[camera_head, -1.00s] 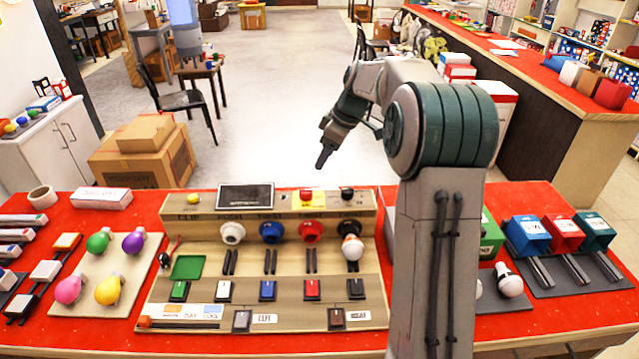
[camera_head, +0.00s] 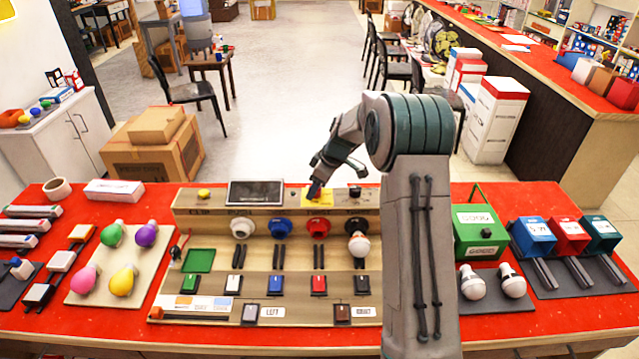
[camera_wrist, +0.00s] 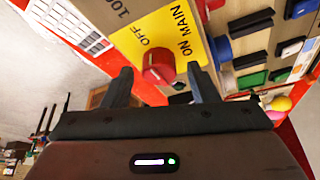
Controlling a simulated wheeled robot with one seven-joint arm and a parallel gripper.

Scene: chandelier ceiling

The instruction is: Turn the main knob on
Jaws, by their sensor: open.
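The main knob (camera_wrist: 158,68) is red and sits on a yellow plate (camera_wrist: 143,40) marked OFF and ON MAIN in the wrist view. I cannot tell which mark the knob points to.
A dark screen (camera_head: 255,192) is left of the plate on the ledge. Below are several coloured sockets, one with a white bulb (camera_head: 358,245), and a row of switches. Coloured bulbs lie on a board (camera_head: 82,270) at left. A green box (camera_head: 481,232) stands right of my arm.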

